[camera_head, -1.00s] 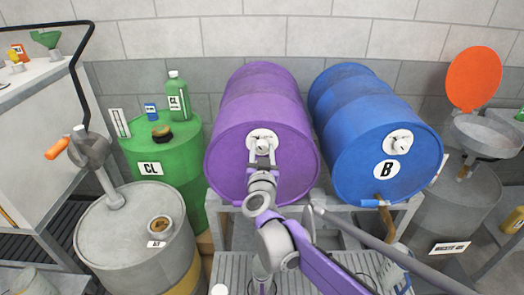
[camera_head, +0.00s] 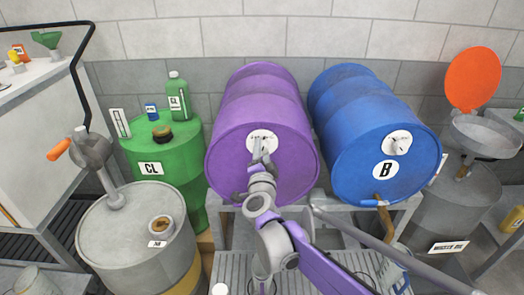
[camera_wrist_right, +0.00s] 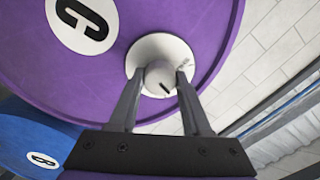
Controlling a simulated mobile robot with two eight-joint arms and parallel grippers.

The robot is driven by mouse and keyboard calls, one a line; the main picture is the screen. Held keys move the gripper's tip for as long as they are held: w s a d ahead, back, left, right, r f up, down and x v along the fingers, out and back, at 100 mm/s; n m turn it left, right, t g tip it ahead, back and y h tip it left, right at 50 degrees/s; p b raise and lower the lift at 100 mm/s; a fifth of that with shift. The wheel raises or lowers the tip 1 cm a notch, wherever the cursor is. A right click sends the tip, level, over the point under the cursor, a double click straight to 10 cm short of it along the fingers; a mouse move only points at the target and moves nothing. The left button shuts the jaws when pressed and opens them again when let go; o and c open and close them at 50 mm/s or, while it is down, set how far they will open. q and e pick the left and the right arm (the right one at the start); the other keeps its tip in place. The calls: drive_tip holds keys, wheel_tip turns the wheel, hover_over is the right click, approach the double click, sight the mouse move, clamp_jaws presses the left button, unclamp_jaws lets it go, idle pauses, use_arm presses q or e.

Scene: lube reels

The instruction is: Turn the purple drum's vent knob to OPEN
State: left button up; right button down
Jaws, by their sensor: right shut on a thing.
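The purple drum (camera_head: 262,100) lies on its side on a rack, its round end facing me. Its vent knob (camera_wrist_right: 158,78) is a small pale knob with a dark mark, on a white round plate (camera_wrist_right: 172,45) near the drum's rim. The plate also shows in the head view (camera_head: 264,136). The small print on the plate is too blurred to read. My right gripper (camera_wrist_right: 160,76) is shut on the knob, one finger on each side; in the head view (camera_head: 262,152) it hides most of the knob. My left gripper is not in view.
A blue drum (camera_head: 365,120) marked B lies close on the right, with its own white plate (camera_head: 398,143). A green drum (camera_head: 160,175) stands at the left, with a grey drum (camera_head: 130,235) and hand pump in front. A grey bar (camera_head: 400,252) crosses at the lower right.

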drive_tip(key=m, duration=0.5)
drive_tip(key=shift+m+p, duration=0.4)
idle(0.4)
drive_tip(key=shift+c, duration=1.8)
unclamp_jaws()
drive_tip(key=shift+s, duration=0.1)
drive_tip(key=s, duration=1)
drive_tip(key=shift+s, duration=0.35)
